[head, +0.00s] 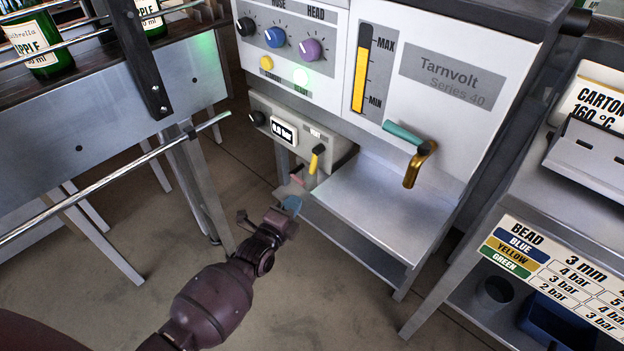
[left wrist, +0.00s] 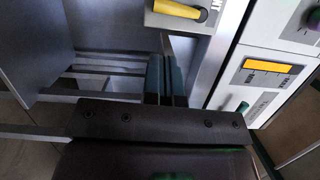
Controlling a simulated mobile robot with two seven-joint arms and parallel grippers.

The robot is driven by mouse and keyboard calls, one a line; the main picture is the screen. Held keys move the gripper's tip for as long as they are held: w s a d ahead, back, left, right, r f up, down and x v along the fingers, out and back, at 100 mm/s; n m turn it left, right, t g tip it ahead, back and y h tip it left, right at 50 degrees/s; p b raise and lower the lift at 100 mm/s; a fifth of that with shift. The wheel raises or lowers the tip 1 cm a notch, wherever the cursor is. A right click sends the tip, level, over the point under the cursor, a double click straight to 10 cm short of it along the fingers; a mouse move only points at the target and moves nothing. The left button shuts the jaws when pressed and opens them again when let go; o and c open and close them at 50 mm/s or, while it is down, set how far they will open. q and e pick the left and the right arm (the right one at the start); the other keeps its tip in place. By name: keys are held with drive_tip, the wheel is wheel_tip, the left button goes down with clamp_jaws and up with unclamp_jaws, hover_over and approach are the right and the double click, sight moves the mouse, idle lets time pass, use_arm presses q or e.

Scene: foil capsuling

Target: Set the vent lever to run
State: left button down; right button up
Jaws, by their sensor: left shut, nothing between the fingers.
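A short yellow lever with a dark pivot (head: 316,158) is on the front of a small grey control box (head: 290,138) under the machine's main panel. I take it for the vent lever; its label is too small to read. In the left wrist view the yellow lever (left wrist: 178,9) lies at the top, beyond the fingertips. My left gripper (head: 291,205) is in front of and below the box, apart from the lever. Its dark teal fingers (left wrist: 166,78) are together and empty. My right gripper is in neither view.
A steel shelf (head: 375,205) juts out right of the box, below a brass spout with a teal handle (head: 403,133). A metal rail (head: 120,175) crosses at left, near the conveyor with green bottles (head: 45,55). A bead chart (head: 555,270) stands at right.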

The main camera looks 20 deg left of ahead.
sight(316, 160)
use_arm(q)
drive_tip(key=w+d+b, duration=0.1)
drive_tip(key=w+b, duration=0.1)
drive_tip(key=w, duration=0.8)
drive_tip(key=shift+b, duration=0.35)
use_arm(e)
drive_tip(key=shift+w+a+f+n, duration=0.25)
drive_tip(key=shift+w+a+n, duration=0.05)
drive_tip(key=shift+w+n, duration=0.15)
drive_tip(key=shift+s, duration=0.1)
use_arm(q)
drive_tip(key=shift+a+r, duration=0.15)
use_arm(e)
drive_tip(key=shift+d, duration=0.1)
use_arm(q)
drive_tip(key=shift+a+m, duration=0.1)
drive_tip(key=shift+m, duration=0.3)
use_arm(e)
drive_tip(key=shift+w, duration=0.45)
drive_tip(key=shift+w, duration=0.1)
